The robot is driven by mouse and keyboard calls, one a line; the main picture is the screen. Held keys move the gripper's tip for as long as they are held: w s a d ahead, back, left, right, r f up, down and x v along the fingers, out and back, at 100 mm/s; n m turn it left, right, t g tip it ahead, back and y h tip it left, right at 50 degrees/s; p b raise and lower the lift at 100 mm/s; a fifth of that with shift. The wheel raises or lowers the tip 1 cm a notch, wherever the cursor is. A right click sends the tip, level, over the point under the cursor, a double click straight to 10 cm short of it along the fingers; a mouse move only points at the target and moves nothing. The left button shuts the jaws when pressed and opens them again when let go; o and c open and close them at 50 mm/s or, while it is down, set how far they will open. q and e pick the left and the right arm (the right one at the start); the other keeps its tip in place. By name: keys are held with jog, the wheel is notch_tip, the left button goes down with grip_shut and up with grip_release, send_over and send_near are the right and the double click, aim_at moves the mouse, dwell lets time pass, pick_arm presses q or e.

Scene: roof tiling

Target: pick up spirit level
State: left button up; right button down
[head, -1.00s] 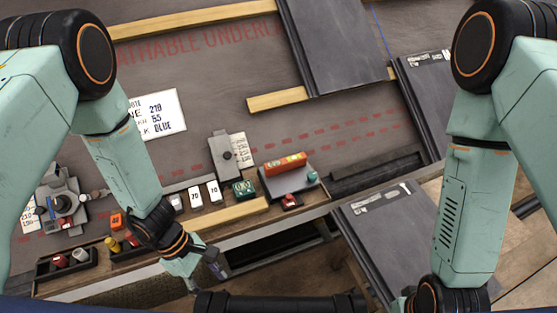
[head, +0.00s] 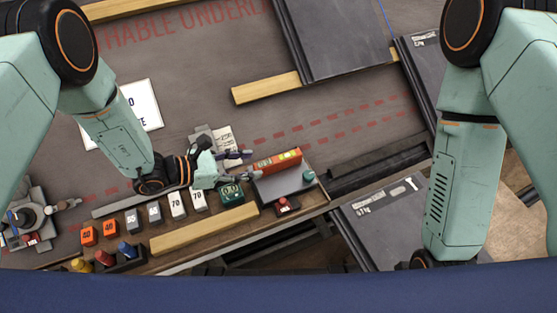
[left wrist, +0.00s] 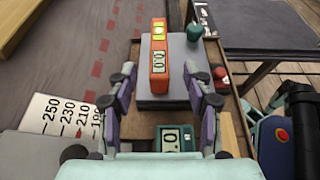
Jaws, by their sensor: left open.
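The spirit level (head: 277,160) is a short orange-red bar with a yellow-green vial, standing on a grey block (head: 287,183) at the right end of the tool row. In the left wrist view the level (left wrist: 159,50) points away from me, between and beyond my fingertips. My left gripper (head: 250,164) is open just left of the level, its fingers on either side of the level's line. The left wrist view shows both fingers (left wrist: 162,85) apart with nothing between the pads that I can confirm as held. My right gripper is out of view.
A green-knobbed item (left wrist: 194,32) stands beside the level on the block. A green display device (head: 231,192), numbered blocks (head: 177,204) and a wooden batten (head: 205,230) lie nearby. Dark slates (head: 335,35) lie at the upper right.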

aim_at(264, 164)
pick_arm(q)
jog(key=shift+d, duration=0.1)
jog(key=shift+d+f, duration=0.2)
jog(key=shift+d, duration=0.1)
jog(key=b+x, duration=0.2)
jog(key=x, duration=0.3)
jog(key=shift+w+d+f+b, duration=0.15)
jog(key=shift+w+f+b, duration=0.1)
jog(key=shift+b, duration=0.1)
jog(key=shift+w+d+f, duration=0.2)
jog(key=shift+w+d, duration=0.1)
jog(key=shift+d, duration=0.25)
jog(key=shift+c, duration=0.3)
jog(key=shift+s+a+r, duration=0.1)
jog(key=shift+c, duration=0.8)
grip_shut()
